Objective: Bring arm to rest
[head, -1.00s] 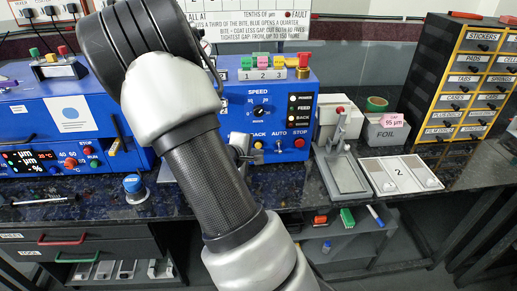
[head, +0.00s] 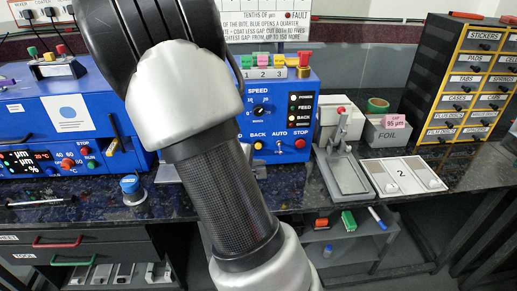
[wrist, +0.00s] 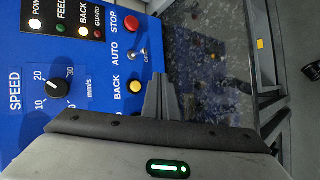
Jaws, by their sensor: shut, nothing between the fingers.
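My arm crosses the middle of the head view, a grey and black link chain in front of the blue machine (head: 288,112). My gripper (wrist: 162,85) shows in the wrist view, its fingers together and empty. They point toward the dark speckled bench, beside the blue panel with the speed knob and the back, auto and stop controls. In the head view my gripper is mostly hidden behind my arm.
A second blue machine (head: 62,112) stands at left. A grey press (head: 345,172), a tray marked 2 (head: 402,176), a foil box (head: 386,132) and a black drawer rack (head: 440,75) stand at right. A blue-capped jar (head: 132,190) sits on the bench near its front edge.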

